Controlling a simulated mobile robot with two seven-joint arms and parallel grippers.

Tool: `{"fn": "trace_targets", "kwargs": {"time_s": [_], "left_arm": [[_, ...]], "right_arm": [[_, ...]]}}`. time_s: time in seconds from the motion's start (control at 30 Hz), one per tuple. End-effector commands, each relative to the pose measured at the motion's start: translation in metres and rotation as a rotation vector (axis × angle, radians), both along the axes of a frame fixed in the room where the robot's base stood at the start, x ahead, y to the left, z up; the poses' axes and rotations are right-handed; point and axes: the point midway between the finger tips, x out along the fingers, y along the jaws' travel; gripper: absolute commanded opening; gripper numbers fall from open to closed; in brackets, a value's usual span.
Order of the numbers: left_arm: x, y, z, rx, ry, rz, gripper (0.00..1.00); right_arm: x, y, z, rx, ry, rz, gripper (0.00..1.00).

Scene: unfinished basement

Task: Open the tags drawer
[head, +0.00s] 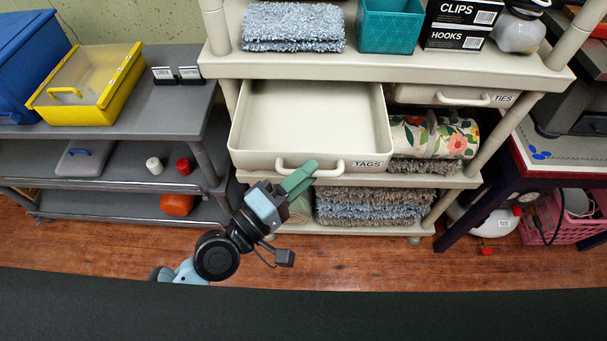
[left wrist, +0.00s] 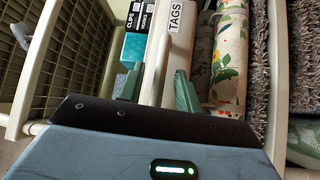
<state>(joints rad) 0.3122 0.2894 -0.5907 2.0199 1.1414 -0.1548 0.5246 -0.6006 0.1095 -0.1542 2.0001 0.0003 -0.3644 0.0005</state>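The tags drawer (head: 260,145) is a cream bin labelled TAGS on its front right. In the head view it is pulled well out of the cream shelf unit and its inside looks empty. Its curved handle (head: 325,172) runs along the front. My left gripper (head: 305,172) is at the handle, with green fingers. In the left wrist view the fingers (left wrist: 158,90) stand apart, one on each side of the handle (left wrist: 157,65), with some gap showing. Contact with the handle is hard to tell. My right gripper is in neither view.
The ties drawer (head: 450,96) is closed at right. A floral roll (head: 440,138) and folded rugs (head: 375,207) sit on the shelves. A grey shelf (head: 150,105) with a yellow bin (head: 95,112) stands at left, a dark table at right. Wood floor (head: 350,255) lies open in front.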

Motion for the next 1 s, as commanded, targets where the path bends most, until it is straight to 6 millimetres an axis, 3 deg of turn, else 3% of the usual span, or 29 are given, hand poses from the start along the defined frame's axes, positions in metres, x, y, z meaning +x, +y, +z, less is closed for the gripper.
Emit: {"fn": "trace_targets", "kwargs": {"time_s": [0.27,0.7,1.0], "left_arm": [[-0.003,0.004,-0.002,0.0,0.001,0.001,0.34],[-0.047,0.047,-0.013,0.003,0.004,0.0,0.34],[-0.054,0.056,-0.011,0.0,0.0,0.0,0.34]], "right_arm": [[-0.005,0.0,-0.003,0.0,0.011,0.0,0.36],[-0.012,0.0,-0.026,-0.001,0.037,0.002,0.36],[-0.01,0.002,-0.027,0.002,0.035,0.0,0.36]]}}
